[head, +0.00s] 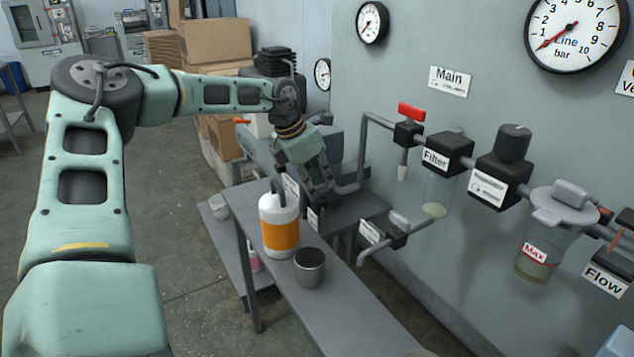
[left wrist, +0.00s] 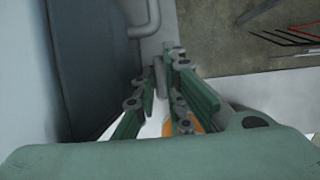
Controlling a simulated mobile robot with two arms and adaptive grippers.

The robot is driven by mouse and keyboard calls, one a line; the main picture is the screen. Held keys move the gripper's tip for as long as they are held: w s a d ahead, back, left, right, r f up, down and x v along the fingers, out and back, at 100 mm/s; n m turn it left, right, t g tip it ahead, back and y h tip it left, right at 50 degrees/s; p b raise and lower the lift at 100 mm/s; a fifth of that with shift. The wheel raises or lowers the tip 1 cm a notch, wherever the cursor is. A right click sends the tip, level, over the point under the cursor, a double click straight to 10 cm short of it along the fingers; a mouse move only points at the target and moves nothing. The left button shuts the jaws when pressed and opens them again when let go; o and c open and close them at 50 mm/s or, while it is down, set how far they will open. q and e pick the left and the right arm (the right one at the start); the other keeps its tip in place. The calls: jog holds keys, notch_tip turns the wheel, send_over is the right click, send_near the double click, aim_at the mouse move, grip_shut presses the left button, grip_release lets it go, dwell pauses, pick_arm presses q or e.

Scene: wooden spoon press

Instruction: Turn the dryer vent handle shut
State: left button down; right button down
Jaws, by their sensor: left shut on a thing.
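My left gripper (head: 320,193) reaches down by the grey machine at the wall, behind the white bottle. In the left wrist view its green fingers (left wrist: 160,92) are closed around a narrow grey bar (left wrist: 159,74), which I take to be the dryer vent handle. In the head view the handle is hidden behind the fingers and wrist. Small white labels (head: 313,219) sit beside the gripper, too small to read. My right gripper is not in view.
A white bottle with an orange label (head: 279,226) and a grey metal cup (head: 309,268) stand on the narrow grey bench (head: 345,318) close to the gripper. Pipes, a filter (head: 447,152) and a red-handled valve (head: 410,112) are on the wall at right. Cardboard boxes (head: 215,42) stand behind.

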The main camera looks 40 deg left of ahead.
pick_arm(q)
jog(key=c, duration=1.8)
grip_release()
